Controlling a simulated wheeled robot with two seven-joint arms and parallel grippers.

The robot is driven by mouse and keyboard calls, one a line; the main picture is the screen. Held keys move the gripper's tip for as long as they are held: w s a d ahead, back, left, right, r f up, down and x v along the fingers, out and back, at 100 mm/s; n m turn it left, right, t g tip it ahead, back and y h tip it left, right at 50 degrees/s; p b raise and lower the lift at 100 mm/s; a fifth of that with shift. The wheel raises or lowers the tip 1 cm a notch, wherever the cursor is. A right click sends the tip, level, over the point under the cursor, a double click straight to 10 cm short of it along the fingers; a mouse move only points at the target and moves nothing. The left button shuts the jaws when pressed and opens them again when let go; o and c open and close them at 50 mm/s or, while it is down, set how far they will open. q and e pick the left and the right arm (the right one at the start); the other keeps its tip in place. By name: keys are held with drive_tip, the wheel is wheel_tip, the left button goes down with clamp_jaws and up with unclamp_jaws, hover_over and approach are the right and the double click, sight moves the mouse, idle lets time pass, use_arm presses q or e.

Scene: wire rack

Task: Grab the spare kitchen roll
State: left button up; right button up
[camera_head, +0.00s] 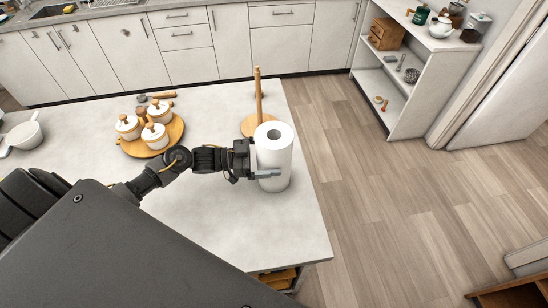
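A white kitchen roll (274,150) stands upright near the right edge of the pale worktop (215,225). My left gripper (266,172) reaches it from the left. One finger lies across the near side of the roll, low down; the other finger is hidden behind the roll. I cannot tell whether the fingers press on it or whether its base touches the worktop. A wooden roll holder (259,95) with an upright pole and round base stands just behind, with no roll on it. My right gripper is not in view.
A round wooden tray (129,148) with white lidded pots stands at the left. A white saucepan (25,133) is at the far left. The worktop ends just right of the roll, with open wooden floor (400,220) beyond. A white shelf unit (418,100) stands at the back right.

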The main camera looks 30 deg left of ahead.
use_arm(q)
drive_tip(key=shift+c, duration=1.4)
drive_tip(key=c, duration=0.4)
drive_tip(key=shift+c, duration=0.2)
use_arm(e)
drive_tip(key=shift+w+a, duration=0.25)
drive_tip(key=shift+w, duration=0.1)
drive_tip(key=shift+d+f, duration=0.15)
